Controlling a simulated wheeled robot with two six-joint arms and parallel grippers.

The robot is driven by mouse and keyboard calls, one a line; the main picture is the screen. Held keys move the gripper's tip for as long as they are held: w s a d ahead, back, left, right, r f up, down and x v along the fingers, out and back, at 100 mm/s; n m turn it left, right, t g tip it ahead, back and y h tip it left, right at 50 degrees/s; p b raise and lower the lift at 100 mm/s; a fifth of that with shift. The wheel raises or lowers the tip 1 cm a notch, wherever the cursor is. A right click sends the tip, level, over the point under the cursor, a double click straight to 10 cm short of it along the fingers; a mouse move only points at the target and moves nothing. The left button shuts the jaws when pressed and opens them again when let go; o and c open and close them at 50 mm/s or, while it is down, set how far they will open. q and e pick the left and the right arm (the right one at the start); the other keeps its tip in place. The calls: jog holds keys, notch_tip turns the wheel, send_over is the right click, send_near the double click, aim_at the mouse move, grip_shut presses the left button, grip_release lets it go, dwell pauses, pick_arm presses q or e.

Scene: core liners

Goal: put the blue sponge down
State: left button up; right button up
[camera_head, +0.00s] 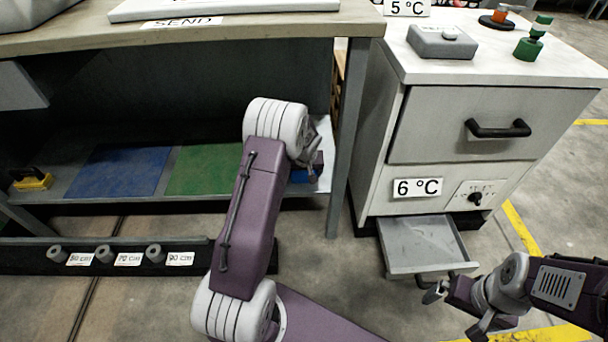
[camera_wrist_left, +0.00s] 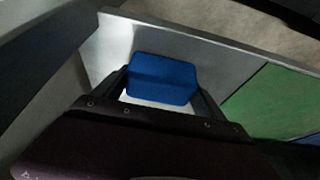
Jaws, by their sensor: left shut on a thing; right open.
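The blue sponge (camera_wrist_left: 162,78) is between the two fingers of my left gripper (camera_wrist_left: 163,94) in the left wrist view. The gripper is shut on it. Behind it is the pale metal lower shelf (camera_wrist_left: 222,66), at the bare end beside the green mat (camera_wrist_left: 258,95). I cannot tell whether the sponge touches the shelf. In the head view my left gripper (camera_head: 313,165) is at the right end of that shelf, partly hidden by my own wrist. My right gripper (camera_head: 457,309) is open and empty at the lower right, near the low open drawer.
A blue mat (camera_head: 118,171) and the green mat (camera_head: 203,170) lie on the shelf. A yellow-handled block (camera_head: 33,181) is at its left end. A table leg (camera_head: 347,130) stands just right of my left gripper. The open drawer (camera_head: 420,244) juts from the white cabinet (camera_head: 376,150).

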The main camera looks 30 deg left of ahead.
pick_arm(q)
jog(key=shift+f, duration=0.2)
jog(key=o, duration=1.4)
jog(key=shift+r, duration=0.1)
jog(key=shift+o, duration=0.2)
jog(key=shift+r, duration=0.2)
jog(key=p+v, duration=0.6)
jog(key=v, duration=0.5)
jog(key=s+d+r+m+g+h, duration=0.1)
jog(key=s+d+m, duration=0.1)
jog(key=s+d, duration=0.2)
jog(key=s+d+r+m+g, duration=0.1)
jog(key=s+d, duration=0.3)
jog(key=s, duration=0.6)
jog(key=s+d+r+m+h, duration=0.1)
jog(key=s+d+r+m, duration=0.1)
jog(key=s+d, duration=0.3)
jog(key=s+m, duration=0.1)
jog(key=s, duration=0.2)
jog(key=shift+g+h, duration=0.3)
jog(key=shift+g, duration=0.1)
jog(key=shift+d, duration=0.1)
